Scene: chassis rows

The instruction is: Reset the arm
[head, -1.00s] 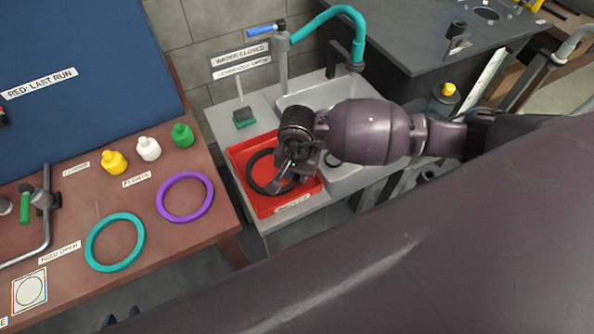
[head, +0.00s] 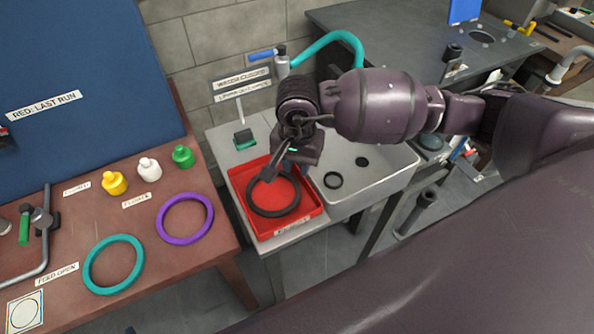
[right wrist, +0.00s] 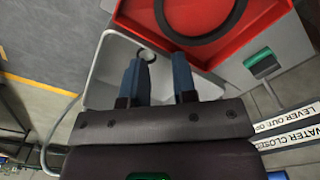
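My right gripper (head: 277,170) is above the back part of the red tray (head: 315,211), its fingers pointing down. In the right wrist view the two blue-grey fingers of the right gripper (right wrist: 158,65) stand apart with nothing between them. A black ring (head: 274,213) lies flat in the red tray, below and in front of the fingers. The ring (right wrist: 212,38) and the tray (right wrist: 135,20) also show at the top of the right wrist view, clear of the fingertips. My left gripper is not in view.
A sink basin (head: 375,180) with a teal tap (head: 330,40) stands right of the tray. A green-topped block (head: 244,139) is behind it. On the brown table at left lie a purple ring (head: 162,218) and a teal ring (head: 88,262), with yellow, white and green bottles behind.

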